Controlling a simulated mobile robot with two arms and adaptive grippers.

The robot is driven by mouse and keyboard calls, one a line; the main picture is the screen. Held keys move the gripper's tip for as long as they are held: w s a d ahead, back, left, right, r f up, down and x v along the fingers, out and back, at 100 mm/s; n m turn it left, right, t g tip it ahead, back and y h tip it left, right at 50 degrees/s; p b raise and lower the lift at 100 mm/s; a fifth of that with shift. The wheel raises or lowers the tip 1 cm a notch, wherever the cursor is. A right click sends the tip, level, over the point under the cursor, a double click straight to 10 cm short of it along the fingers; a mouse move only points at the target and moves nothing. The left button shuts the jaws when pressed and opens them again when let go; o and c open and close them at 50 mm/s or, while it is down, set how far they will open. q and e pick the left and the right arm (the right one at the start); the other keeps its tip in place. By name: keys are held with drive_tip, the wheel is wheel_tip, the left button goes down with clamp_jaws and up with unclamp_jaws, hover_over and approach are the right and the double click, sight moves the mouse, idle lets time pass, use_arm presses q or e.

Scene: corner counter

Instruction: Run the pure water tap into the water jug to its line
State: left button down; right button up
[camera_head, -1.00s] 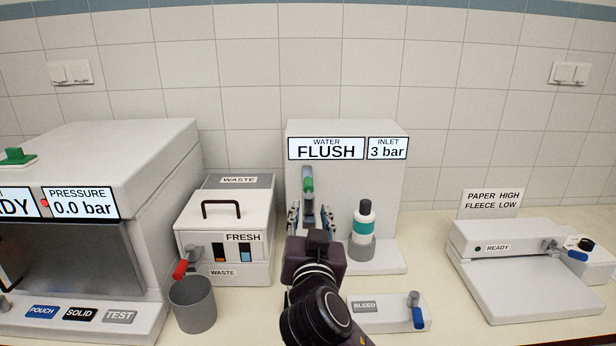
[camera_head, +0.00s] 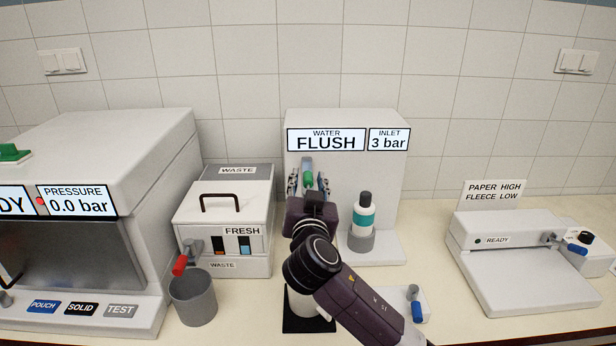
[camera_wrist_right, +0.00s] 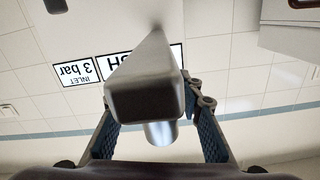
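The tap (camera_head: 308,165) on the front of the white water unit (camera_head: 375,170) has a green-tipped handle (camera_head: 308,179). My right gripper (camera_head: 308,183) is open, its blue-grey fingers on either side of the tap handle. In the right wrist view the grey tap body (camera_wrist_right: 145,95) stands between the spread fingers, and I cannot tell if they touch it. A pale cylindrical vessel (camera_head: 302,304), perhaps the water jug, stands on a black pad below my right arm. The arm hides much of it, and no fill line shows. My left gripper is out of view.
A grey cup (camera_head: 192,298) stands under the red-handled waste tap (camera_head: 181,263). A teal-labelled bottle (camera_head: 362,219) sits in a grey holder right of the tap. A blue-handled bleed valve (camera_head: 416,308) is right of my arm. Bare counter lies before the paper press (camera_head: 520,270).

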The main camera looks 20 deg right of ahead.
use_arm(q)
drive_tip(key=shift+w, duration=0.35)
use_arm(e)
clamp_jaws()
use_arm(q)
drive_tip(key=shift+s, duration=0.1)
